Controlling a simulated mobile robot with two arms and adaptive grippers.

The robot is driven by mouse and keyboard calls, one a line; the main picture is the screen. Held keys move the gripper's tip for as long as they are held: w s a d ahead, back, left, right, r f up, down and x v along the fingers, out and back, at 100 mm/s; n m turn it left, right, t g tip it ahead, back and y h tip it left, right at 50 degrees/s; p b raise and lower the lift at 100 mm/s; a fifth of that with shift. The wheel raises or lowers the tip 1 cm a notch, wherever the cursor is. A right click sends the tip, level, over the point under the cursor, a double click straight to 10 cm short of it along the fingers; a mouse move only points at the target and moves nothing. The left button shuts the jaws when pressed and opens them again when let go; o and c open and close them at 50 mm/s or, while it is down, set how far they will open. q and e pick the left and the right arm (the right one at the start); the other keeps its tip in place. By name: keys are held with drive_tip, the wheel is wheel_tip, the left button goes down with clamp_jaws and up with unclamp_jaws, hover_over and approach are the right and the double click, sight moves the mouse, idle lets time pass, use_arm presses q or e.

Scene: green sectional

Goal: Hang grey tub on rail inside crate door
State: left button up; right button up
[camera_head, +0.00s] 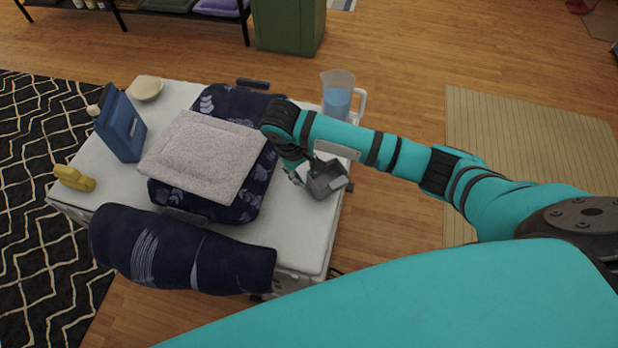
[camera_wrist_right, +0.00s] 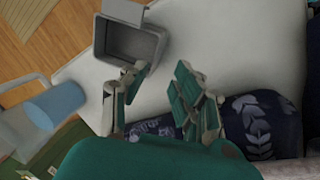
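The grey tub (camera_head: 327,186) sits on the white top (camera_head: 310,232) of the crate, near its right edge. In the right wrist view the tub (camera_wrist_right: 128,44) shows its open mouth and a flat flap along one side. My right gripper (camera_head: 296,172) is just left of the tub in the head view. In the wrist view its two fingers (camera_wrist_right: 160,92) are spread with nothing between them; one fingertip overlaps the tub's rim, and I cannot tell if they touch. The crate door and its rail cannot be made out. My left gripper is not in view.
A navy patterned bundle (camera_head: 240,104) with a pale cushion (camera_head: 203,155) fills the middle of the top. A jug of blue liquid (camera_head: 338,96), blue bottle (camera_head: 122,128), bowl (camera_head: 147,88) and yellow object (camera_head: 74,178) stand around it. A navy roll (camera_head: 180,252) lies in front.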

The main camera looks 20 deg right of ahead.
drive_tip(key=shift+v, duration=2.25)
drive_tip(key=shift+f, duration=0.1)
